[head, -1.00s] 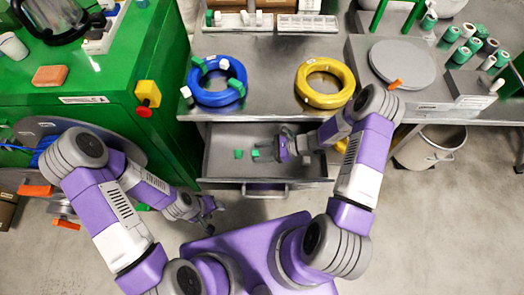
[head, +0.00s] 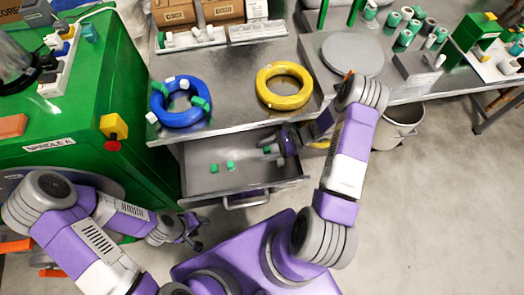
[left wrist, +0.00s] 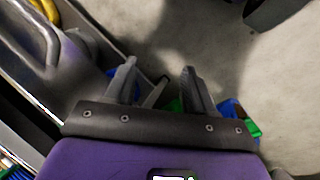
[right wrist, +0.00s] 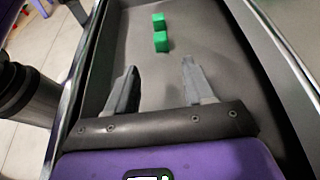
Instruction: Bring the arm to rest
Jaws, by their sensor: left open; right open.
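My right gripper (head: 268,150) is over the right part of the open drawer (head: 195,185), with its arm bent above the workbench. In the right wrist view its two fingers (right wrist: 160,72) stand apart with nothing between them, and the drawer floor shows beyond. Two small green blocks (head: 222,167) lie in the drawer, to the left of this gripper. My left gripper (head: 192,232) hangs low, left of and in front of the drawer. In the left wrist view its fingers (left wrist: 160,75) are apart and empty, with floor beyond.
A blue cable coil (head: 180,117) and a yellow coil (head: 284,104) lie on the metal bench (head: 230,110) behind the drawer. A green machine cabinet (head: 100,100) stands at left, near my left arm. A bin (head: 398,130) stands at right. Open floor (head: 430,220) lies at right.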

